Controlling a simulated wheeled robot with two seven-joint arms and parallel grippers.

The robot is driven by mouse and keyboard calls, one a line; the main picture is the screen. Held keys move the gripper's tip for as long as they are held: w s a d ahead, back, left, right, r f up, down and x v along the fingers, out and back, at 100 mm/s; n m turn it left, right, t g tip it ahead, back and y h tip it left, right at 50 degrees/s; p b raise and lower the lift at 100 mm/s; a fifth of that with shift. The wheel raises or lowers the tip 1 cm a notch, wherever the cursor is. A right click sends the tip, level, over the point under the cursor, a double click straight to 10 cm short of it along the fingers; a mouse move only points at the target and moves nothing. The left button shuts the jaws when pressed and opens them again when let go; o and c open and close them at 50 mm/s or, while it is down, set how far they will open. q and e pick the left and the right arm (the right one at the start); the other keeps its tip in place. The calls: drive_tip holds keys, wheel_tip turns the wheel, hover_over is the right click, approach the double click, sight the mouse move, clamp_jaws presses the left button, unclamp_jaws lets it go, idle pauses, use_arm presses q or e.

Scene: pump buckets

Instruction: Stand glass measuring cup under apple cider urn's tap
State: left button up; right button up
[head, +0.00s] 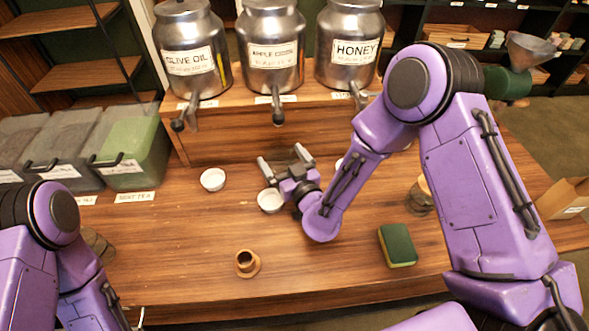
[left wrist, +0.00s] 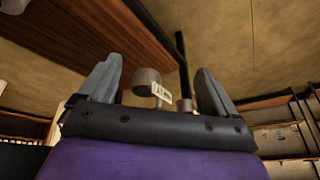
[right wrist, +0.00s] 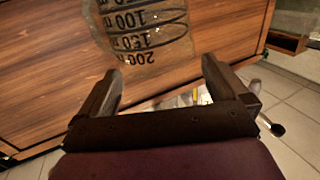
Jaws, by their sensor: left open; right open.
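The apple cider urn (head: 270,50) is the middle one of three metal urns on a wooden riser. Its tap (head: 277,108) points down over the front of the riser. My right gripper (head: 282,157) is open and low over the table, in front of that tap. The glass measuring cup (right wrist: 145,30), clear with black volume marks, is just beyond the open fingers in the right wrist view; I cannot make it out in the head view. My left gripper (left wrist: 158,75) is open and empty, away from the urns.
White bowls (head: 213,179) (head: 270,201) stand on the table, one close by my right gripper. A brown cup (head: 246,262), a green sponge (head: 397,245) and a jar (head: 420,197) stand nearer. Storage bins (head: 135,150) are at left.

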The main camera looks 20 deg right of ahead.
drive_tip(key=s+b, duration=0.1)
drive_tip(key=s, duration=0.1)
drive_tip(key=s+d+b, duration=0.1)
drive_tip(key=s, duration=0.1)
drive_tip(key=shift+s+f+b, duration=0.15)
drive_tip(key=shift+f+b, duration=0.05)
drive_tip(key=shift+b, duration=0.2)
drive_tip(key=s+d+r, duration=0.1)
drive_tip(key=s, duration=0.6)
drive_tip(key=shift+s+d+p, duration=0.15)
drive_tip(key=shift+s+p, duration=0.05)
drive_tip(key=shift+p, duration=0.1)
